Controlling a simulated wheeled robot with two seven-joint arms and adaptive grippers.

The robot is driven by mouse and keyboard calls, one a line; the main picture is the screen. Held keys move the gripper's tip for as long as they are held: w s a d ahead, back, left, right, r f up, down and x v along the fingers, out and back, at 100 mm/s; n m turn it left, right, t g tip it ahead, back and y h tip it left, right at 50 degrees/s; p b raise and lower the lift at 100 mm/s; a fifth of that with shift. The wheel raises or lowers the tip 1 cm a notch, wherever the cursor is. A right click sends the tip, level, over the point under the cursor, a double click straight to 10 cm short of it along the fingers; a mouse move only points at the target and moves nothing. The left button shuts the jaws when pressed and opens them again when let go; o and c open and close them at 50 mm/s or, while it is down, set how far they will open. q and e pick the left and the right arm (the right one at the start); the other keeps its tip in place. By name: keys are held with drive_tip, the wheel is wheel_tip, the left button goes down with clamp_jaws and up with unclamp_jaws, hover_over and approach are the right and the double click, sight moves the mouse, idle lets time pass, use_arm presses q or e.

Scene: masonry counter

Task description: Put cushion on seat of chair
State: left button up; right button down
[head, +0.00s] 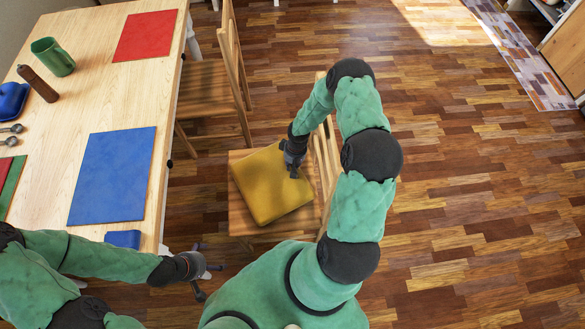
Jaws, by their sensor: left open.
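The yellow cushion (265,190) lies over the seat of the near wooden chair (240,222), with bare seat showing around it. I cannot tell whether it rests fully on the seat. My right gripper (293,168) is at the cushion's upper right edge, by the chair's backrest (325,160). Its fingers are partly hidden, so I cannot tell whether they grip the cushion. My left gripper (207,270) is open and empty, low beside the table's near right corner, apart from the cushion.
The wooden table (105,100) holds a blue mat (113,175), a red mat (146,35), a green mug (53,57) and a brown bottle (38,84). A second wooden chair (207,85) stands farther back. The floor (470,180) on the right is clear.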

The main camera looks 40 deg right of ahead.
drive_tip(key=shift+w+d+f, duration=0.15)
drive_tip(key=shift+w+f, duration=0.1)
drive_tip(key=shift+f, duration=0.25)
wheel_tip(320, 180, down, 3)
drive_tip(key=shift+r+b, duration=0.1)
drive_tip(key=shift+b, duration=0.55)
drive_tip(key=shift+r, duration=0.1)
drive_tip(key=c, duration=1.1)
unclamp_jaws()
